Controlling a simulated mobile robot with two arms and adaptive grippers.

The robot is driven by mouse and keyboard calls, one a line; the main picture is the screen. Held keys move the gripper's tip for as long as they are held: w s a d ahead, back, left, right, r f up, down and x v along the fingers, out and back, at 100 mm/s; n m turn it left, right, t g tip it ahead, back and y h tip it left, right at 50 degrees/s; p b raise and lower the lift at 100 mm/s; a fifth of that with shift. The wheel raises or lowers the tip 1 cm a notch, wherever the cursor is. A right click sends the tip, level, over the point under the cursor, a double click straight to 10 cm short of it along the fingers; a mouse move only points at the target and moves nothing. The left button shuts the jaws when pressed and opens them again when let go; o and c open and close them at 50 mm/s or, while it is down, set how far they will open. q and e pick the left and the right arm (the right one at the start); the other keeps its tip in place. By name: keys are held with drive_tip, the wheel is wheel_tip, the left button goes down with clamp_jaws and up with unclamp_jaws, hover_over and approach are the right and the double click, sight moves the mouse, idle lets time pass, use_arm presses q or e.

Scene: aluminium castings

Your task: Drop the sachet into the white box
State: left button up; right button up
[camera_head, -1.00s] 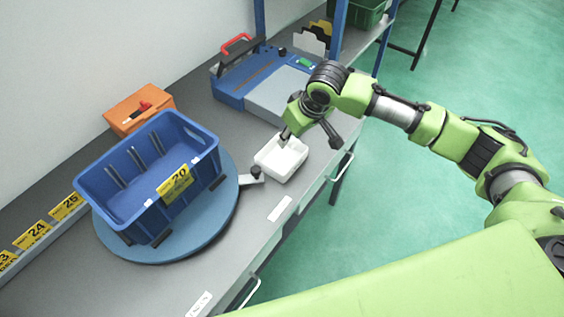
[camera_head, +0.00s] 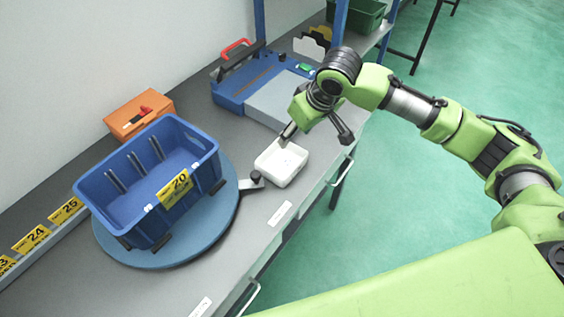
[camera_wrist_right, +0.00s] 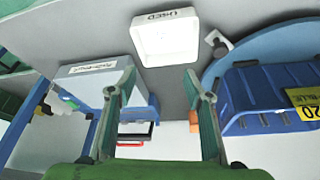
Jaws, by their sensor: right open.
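The white box (camera_head: 270,171) is a small open tray on the grey bench, near its front edge. It also shows in the right wrist view (camera_wrist_right: 165,40), with a label reading "USED" on its rim. My right gripper (camera_head: 316,137) is above the far right side of the white box, with its fingers spread and nothing between them. The open fingers also show in the wrist view (camera_wrist_right: 158,82). I cannot make out a sachet in either view; small faint marks show inside the box in the head view. My left gripper is not in view.
A blue crate (camera_head: 113,215) numbered 20 stands on a round blue turntable (camera_head: 216,226) left of the white box. An orange box (camera_head: 138,112) and a blue-grey device (camera_head: 282,104) stand farther back.

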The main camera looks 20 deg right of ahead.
drive_tip(key=v, duration=0.7)
